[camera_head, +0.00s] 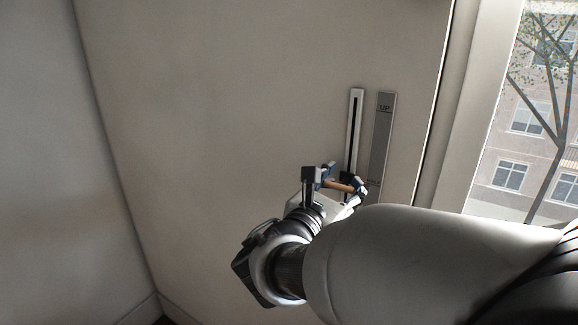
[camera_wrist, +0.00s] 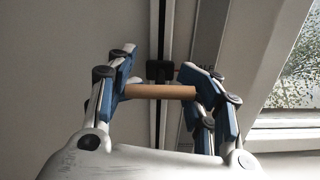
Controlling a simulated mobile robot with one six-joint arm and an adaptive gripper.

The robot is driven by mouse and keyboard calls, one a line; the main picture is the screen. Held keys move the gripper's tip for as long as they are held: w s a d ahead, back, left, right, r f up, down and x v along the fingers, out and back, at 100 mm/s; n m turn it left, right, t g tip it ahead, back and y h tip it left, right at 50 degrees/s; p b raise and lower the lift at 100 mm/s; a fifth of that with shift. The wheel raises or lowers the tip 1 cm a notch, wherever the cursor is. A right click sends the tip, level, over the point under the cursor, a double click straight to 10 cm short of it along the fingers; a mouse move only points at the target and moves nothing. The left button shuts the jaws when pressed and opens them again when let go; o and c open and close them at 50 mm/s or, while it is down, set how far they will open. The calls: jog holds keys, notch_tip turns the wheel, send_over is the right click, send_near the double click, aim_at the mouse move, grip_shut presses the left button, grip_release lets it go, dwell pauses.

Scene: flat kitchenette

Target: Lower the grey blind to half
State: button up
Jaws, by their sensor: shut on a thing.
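A narrow vertical slider track (camera_head: 355,125) with a dark slot is on the wall beside the window. My gripper (camera_head: 341,185) is at the lower part of this track. It is shut on a wooden handle, whose bar (camera_wrist: 160,91) spans between the blue finger pads in the wrist view. The handle joins a dark slider block (camera_wrist: 159,70) on the track. A grey label strip (camera_head: 384,130) marked "UP" at its top stands just right of the track. The track's lower end is hidden behind my gripper and arm. The grey blind itself cannot be made out in these views.
A window (camera_head: 530,120) at the right looks out on a tree and a building, with its pale frame (camera_head: 452,110) beside the track. The wall (camera_head: 220,120) left of the track is bare. A wall corner runs down the far left.

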jog(key=shift+f, duration=0.5)
jog(key=shift+r, duration=0.1)
jog(key=o, duration=1.6)
jog(key=shift+o, duration=0.2)
jog(key=shift+a, duration=0.15)
jog(key=v, duration=1.2)
